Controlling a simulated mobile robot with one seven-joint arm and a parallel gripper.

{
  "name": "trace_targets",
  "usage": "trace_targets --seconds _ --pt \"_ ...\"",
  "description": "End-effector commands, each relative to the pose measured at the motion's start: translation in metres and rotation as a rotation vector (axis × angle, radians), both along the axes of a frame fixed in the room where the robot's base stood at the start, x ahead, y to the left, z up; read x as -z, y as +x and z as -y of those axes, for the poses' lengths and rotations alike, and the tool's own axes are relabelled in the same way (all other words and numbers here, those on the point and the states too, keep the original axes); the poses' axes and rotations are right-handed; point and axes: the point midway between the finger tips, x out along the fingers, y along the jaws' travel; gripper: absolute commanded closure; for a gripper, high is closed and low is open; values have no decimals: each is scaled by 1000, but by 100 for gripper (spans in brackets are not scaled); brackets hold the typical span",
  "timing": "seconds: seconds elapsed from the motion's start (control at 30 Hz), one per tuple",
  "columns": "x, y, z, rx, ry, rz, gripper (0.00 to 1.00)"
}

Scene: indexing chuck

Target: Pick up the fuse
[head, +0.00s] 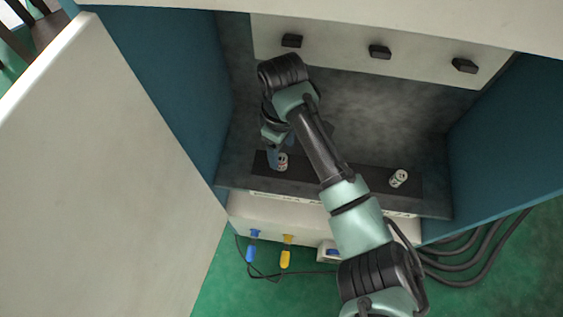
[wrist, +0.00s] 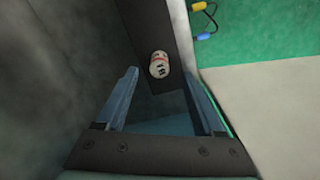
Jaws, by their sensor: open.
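A small white cylindrical fuse with red and dark markings (head: 282,162) stands on the dark strip on the cabinet's shelf, left of centre in the head view. It also shows in the wrist view (wrist: 159,65), just beyond and between my fingertips. My gripper (wrist: 161,76) is open and empty, with a blue finger on each side. In the head view my gripper (head: 273,157) is right at this fuse, and a finger partly overlaps its left side. Contact cannot be told. A second similar cylinder (head: 398,178) lies tilted or stands at the strip's right end.
Blue cabinet walls (head: 505,130) close in the shelf on both sides. An open pale door (head: 100,180) is at left. Three black knobs (head: 380,51) are on the back panel. Blue (head: 250,252) and yellow (head: 286,258) plugs hang below the front edge. Cables (head: 480,255) lie at right.

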Motion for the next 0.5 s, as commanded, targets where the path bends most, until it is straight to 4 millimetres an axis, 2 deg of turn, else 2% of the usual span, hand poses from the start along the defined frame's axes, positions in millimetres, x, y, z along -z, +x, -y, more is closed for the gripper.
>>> trace_targets --seconds 0.13,0.33,0.5 --pt "12 0 0 0 -1 -1 31" --pt "43 0 0 2 -1 -1 31" --pt "55 0 -1 1 0 1 31"
